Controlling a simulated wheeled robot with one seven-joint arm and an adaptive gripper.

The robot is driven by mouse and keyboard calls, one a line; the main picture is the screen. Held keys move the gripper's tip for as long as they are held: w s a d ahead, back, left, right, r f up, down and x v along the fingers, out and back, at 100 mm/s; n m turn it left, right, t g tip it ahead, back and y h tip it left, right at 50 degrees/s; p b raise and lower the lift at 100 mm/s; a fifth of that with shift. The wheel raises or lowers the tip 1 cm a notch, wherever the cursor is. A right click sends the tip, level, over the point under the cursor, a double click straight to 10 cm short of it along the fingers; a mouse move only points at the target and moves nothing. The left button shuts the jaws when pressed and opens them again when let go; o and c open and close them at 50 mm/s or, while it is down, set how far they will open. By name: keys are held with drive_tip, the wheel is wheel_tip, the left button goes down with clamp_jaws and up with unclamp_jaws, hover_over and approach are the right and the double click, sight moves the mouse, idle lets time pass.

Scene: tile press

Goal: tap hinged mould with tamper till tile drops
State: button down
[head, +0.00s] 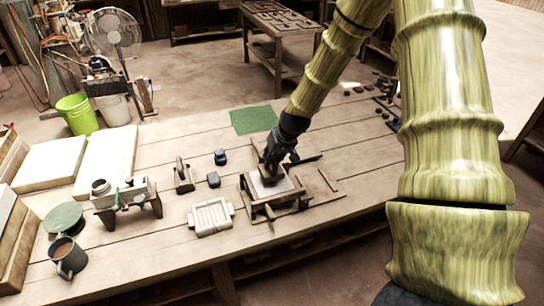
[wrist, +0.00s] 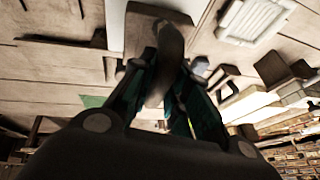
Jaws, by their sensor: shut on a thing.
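My gripper (head: 275,153) is shut on the dark curved handle of a tool, likely the tamper, which shows between the fingers in the wrist view (wrist: 168,55). The gripper is over a wooden frame (head: 254,205) on the table, likely the hinged mould. A pale grey surface (head: 283,187) lies inside the frame. The tool's foot is at or just above this surface; I cannot tell whether it touches. A pale ribbed tray (head: 211,217) with side handles lies left of the frame and shows in the wrist view (wrist: 255,20). No loose tile is clearly visible.
A green mat (head: 254,120) lies behind the frame. A dark blue item (head: 221,157), a dark block (head: 213,180) and a wooden handled block (head: 183,178) stand to the left. A mug (head: 68,260) is at the front left. Bare planks lie around the mat.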

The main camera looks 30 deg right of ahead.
sight(270, 168)
wheel_tip(270, 168, down, 4)
drive_tip(key=shift+w+r+b, duration=0.1)
drive_tip(key=shift+b, duration=0.65)
wheel_tip(270, 168, up, 5)
drive_tip(key=p, duration=0.4)
drive_tip(key=shift+r, duration=0.15)
drive_tip(key=shift+f, duration=0.2)
wheel_tip(270, 168, down, 5)
drive_tip(key=b, duration=0.3)
drive_tip(key=shift+r, duration=0.1)
drive_tip(key=shift+r+p, duration=1.7)
drive_tip(key=shift+r, duration=0.7)
